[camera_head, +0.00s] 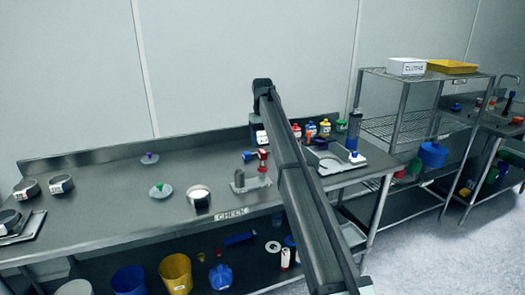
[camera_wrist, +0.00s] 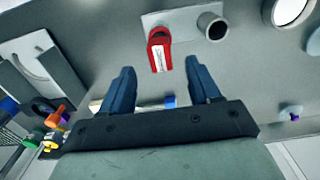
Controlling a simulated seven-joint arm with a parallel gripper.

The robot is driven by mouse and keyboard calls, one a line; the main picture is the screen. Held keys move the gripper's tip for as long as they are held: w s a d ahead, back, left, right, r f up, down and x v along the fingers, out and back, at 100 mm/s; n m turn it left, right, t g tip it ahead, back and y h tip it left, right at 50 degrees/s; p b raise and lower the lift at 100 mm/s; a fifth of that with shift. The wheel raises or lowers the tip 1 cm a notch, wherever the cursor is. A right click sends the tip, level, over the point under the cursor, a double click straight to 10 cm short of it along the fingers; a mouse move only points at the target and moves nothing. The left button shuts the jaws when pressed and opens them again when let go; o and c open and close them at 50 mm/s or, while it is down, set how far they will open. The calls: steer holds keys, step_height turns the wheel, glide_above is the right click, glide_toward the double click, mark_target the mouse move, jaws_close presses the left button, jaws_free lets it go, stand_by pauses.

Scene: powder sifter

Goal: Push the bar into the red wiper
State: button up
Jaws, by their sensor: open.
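The red wiper (camera_wrist: 158,50), with a white label on its body, shows in the wrist view by a grey plate with an upright tube. In the head view a red part (camera_head: 263,154) stands above a metal holder, left of my arm. A pale bar with a blue end (camera_wrist: 168,101) lies crosswise beyond my fingers in the wrist view; their base hides part of it.
Several coloured bottles (camera_head: 310,130) and a tray (camera_head: 335,160) stand right of my arm. A wire shelf (camera_head: 400,125) stands at right.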

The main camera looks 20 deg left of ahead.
steer(key=shift+r, duration=2.75)
steer(key=s+d+f+m+g+y, duration=0.15)
steer(key=d+f+y, duration=0.25)
steer(key=d+f, duration=1.75)
steer(key=s+d+f+m, duration=0.1)
steer(key=s+d+f, duration=0.4)
steer(key=f, duration=0.4)
steer(key=s+d+f+m, duration=0.2)
steer(key=s+d+f, duration=0.3)
steer(key=f, duration=0.4)
steer(key=s+d+f+m, duration=0.1)
steer(key=s+d+f, duration=0.45)
steer(key=f, duration=0.35)
steer(key=s+d+f+m+g+h, duration=0.1)
steer(key=s+d+f, duration=0.5)
steer(key=s+f, duration=0.4)
steer(key=s+d+f+m+g+h, duration=0.1)
steer(key=s+d+f+g, duration=0.1)
steer(key=s+d+f, duration=0.7)
steer(key=s+d+f+g+h, duration=0.1)
steer(key=s+d, duration=0.1)
steer(key=s, duration=1.1)
steer(key=s+d+f+m+g+h, duration=0.1)
steer(key=s+d+f, duration=0.1)
steer(key=s, duration=1.1)
steer(key=shift+s+d+f, duration=0.2)
steer(key=shift+s+d, duration=0.1)
